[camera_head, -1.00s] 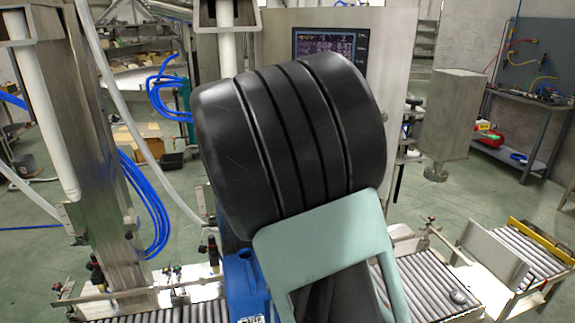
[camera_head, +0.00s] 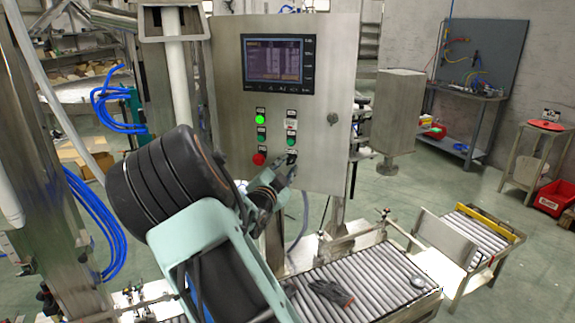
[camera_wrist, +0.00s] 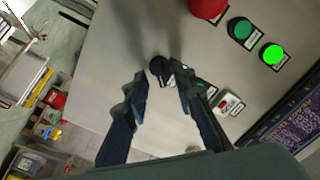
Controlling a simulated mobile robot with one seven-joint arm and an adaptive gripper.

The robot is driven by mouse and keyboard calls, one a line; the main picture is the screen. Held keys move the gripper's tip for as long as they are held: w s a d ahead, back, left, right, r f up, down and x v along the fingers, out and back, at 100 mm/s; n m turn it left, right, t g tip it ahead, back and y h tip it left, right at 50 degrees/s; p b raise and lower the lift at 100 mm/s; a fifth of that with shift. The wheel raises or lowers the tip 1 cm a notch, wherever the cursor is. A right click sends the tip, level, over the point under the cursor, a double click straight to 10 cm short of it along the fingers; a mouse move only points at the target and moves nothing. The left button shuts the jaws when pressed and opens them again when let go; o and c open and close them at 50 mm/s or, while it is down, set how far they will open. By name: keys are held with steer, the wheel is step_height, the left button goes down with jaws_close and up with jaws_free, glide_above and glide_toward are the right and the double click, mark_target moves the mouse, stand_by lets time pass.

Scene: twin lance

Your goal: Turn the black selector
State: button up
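The black selector (camera_wrist: 158,67) is a small round knob on the steel panel. In the wrist view it lies between and just beyond my fingertips, close to the right one. My gripper (camera_wrist: 160,75) is open, with a finger on each side; contact with the knob cannot be told. In the head view my gripper (camera_head: 284,168) is at the lower part of the control box (camera_head: 338,160), below the button columns. There the selector (camera_head: 292,153) is small and partly hidden by the fingers.
A lit green button (camera_wrist: 272,53), a green button (camera_wrist: 240,28) and a red button (camera_wrist: 208,4) sit near the selector. A screen (camera_head: 278,63) is above them. A roller conveyor (camera_head: 365,280) lies below, with a dark glove-like item (camera_head: 330,291) on it.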

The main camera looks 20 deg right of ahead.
steer(key=shift+w+d, duration=0.25)
steer(key=shift+w, duration=0.1)
steer(key=shift+c, duration=0.4)
jaws_close()
